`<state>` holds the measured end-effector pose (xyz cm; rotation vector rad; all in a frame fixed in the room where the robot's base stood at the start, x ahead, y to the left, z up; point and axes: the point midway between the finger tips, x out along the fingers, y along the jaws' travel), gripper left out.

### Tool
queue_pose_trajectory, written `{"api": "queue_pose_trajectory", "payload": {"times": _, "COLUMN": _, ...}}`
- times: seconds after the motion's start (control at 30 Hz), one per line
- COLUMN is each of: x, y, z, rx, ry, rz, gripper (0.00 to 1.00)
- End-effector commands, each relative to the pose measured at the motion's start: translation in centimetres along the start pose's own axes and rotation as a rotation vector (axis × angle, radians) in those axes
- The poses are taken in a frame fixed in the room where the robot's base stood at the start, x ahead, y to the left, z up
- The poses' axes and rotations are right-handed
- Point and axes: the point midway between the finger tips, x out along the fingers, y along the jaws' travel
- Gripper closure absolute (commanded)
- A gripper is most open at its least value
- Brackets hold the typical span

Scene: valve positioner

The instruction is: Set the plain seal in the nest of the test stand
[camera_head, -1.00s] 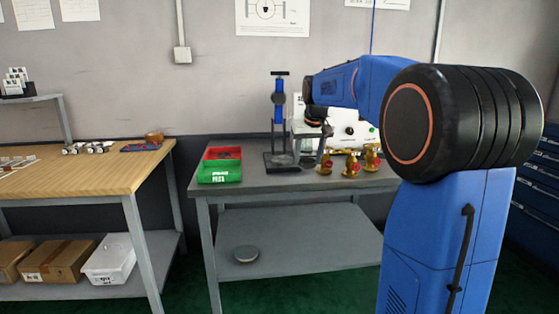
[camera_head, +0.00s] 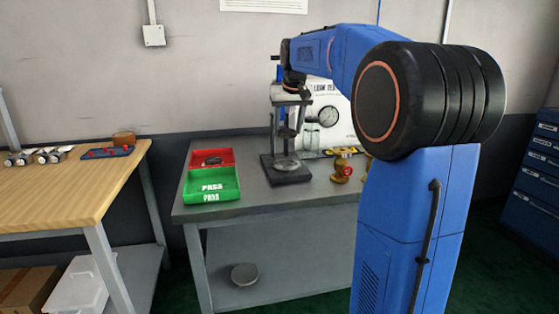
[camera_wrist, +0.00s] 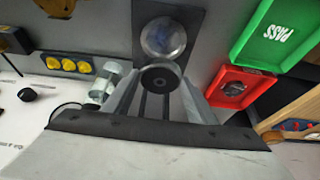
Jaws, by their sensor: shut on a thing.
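My gripper (camera_wrist: 160,82) is shut on a dark round ring, the seal (camera_wrist: 160,76), which has a small hole in its middle. The test stand (camera_head: 272,176) is on the grey table, with a dark base and an upright post. Its round silver nest (camera_wrist: 163,36) shows just beyond the held seal in the wrist view, and also low on the stand in the head view (camera_head: 287,164). My gripper hangs above the nest in the head view (camera_head: 290,118), partly merging with the post. The seal is too small to make out there.
A red tray (camera_head: 226,156) with a dark part in it and a green PASS tray (camera_head: 212,196) stand left of the stand. A brass valve (camera_head: 341,172) is to its right. A white leak-test panel (camera_head: 340,112) with a gauge stands behind.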

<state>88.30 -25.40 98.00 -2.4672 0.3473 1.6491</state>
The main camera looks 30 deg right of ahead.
Motion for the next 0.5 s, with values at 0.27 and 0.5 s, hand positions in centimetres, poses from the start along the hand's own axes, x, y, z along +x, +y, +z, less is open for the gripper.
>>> {"api": "queue_pose_trajectory", "payload": {"times": 0.27, "x": 3.7, "y": 0.0, "z": 1.6, "rx": 0.0, "ry": 0.0, "rz": 0.0, "gripper": 0.84}}
{"api": "queue_pose_trajectory", "payload": {"times": 0.5, "x": 5.4, "y": 0.0, "z": 2.2, "rx": 0.0, "ry": 0.0, "rz": 0.0, "gripper": 0.84}}
